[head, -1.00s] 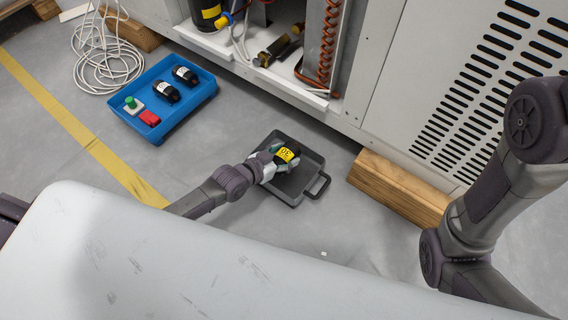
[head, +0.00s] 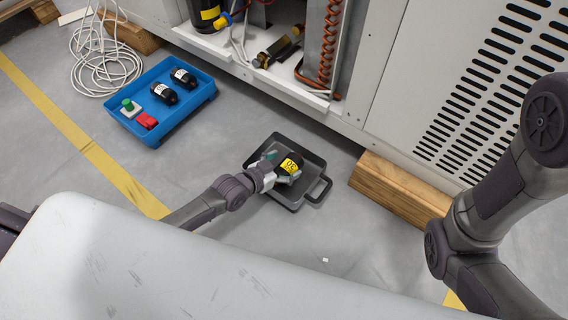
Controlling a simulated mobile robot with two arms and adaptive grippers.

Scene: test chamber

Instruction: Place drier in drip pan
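The drier, a small black cylinder with a yellow label (head: 290,164), is at the dark grey drip pan (head: 292,204), over its middle. The pan lies on the floor, with a loop handle at its right corner. My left gripper (head: 286,170) reaches in from the left with its fingers around the near end of the drier, and appears shut on it. I cannot tell whether the drier touches the pan floor. My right arm shows at the right edge, but its gripper is out of view.
A blue tray (head: 132,123) at the left holds two black cylinders (head: 172,86), a green-topped piece (head: 130,107) and a red piece (head: 147,121). A wooden block (head: 402,190) lies right of the pan. The open machine cabinet (head: 390,90) stands behind. White cable lies at upper left.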

